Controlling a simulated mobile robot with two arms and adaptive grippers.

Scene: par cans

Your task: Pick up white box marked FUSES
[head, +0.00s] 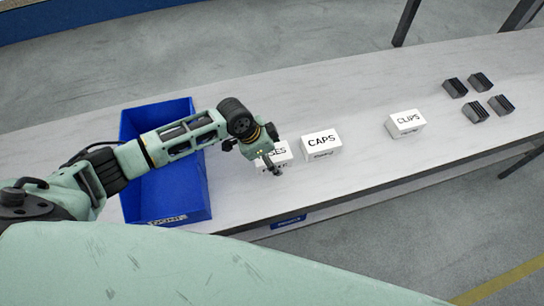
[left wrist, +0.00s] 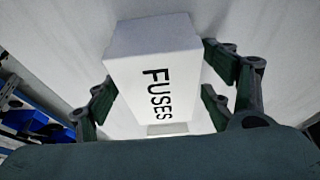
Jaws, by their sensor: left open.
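The white box marked FUSES (head: 280,153) stands on the light table, partly hidden behind my left gripper in the head view. In the left wrist view the FUSES box (left wrist: 155,72) fills the upper middle, with its black lettering facing the camera. My left gripper (head: 262,160) is directly over the box. It also shows in the left wrist view (left wrist: 160,90), open, with fingers on both sides of the box. A gap shows beside the left finger; whether the right fingers touch the box I cannot tell. My right gripper is not in view.
A white CAPS box (head: 321,144) stands just right of the FUSES box, and a white CLIPS box (head: 405,123) further right. Several dark ribbed blocks (head: 477,97) sit at the table's right. A blue bin (head: 190,200) stands left, under my arm. Bare table (head: 300,90) lies behind the boxes.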

